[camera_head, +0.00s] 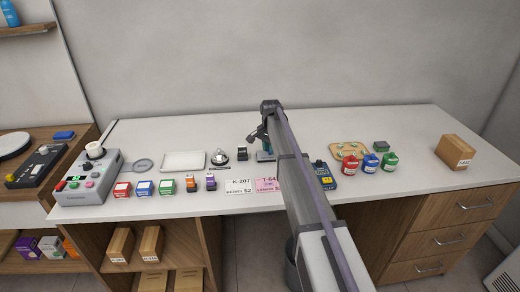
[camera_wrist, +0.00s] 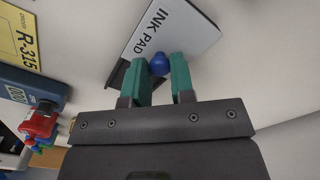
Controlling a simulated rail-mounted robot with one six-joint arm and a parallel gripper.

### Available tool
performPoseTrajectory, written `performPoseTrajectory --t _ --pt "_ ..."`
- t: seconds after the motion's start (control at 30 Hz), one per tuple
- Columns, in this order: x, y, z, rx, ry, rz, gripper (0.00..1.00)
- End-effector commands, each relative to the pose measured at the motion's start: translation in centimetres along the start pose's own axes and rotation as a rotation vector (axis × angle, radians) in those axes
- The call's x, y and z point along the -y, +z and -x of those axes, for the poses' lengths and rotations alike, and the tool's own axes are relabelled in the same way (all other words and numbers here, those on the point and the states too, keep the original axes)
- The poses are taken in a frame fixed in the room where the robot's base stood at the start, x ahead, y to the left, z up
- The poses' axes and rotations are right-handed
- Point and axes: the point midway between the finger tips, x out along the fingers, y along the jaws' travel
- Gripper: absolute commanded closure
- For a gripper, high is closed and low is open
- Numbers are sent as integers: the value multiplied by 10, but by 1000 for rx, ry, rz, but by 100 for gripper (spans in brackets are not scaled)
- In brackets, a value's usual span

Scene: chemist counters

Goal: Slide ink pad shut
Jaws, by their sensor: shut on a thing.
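The ink pad (camera_wrist: 172,30) shows in the wrist view with a pale lid lettered INK PAD. A dark part of it (camera_wrist: 118,74) shows past the lid's edge on the gripper side. A round blue knob (camera_wrist: 159,64) is at that edge of the lid. My gripper (camera_wrist: 162,70) has its two green fingers on either side of the knob and is shut on it. In the head view my gripper (camera_head: 265,155) is at the middle of the counter, partly behind my arm. I cannot make out the ink pad there.
On the counter (camera_head: 400,135), a blue device (camera_head: 324,175) stands right of my arm, near several coloured stamps (camera_head: 368,162). A black stamp (camera_head: 242,153) and a bell (camera_head: 219,157) stand left of my gripper. Plate cards (camera_head: 239,186) lie in front. The counter's back strip is clear.

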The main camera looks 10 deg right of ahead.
Motion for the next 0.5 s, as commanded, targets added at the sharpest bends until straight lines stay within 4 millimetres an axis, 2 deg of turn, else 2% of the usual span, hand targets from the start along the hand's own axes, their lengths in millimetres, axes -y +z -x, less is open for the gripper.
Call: performPoseTrajectory --t 0.3,0.33,0.5 --pt "1 1 0 6 -6 -7 100" --pt "1 1 0 6 -6 -7 74" --pt "0 0 0 5 -5 -7 58"
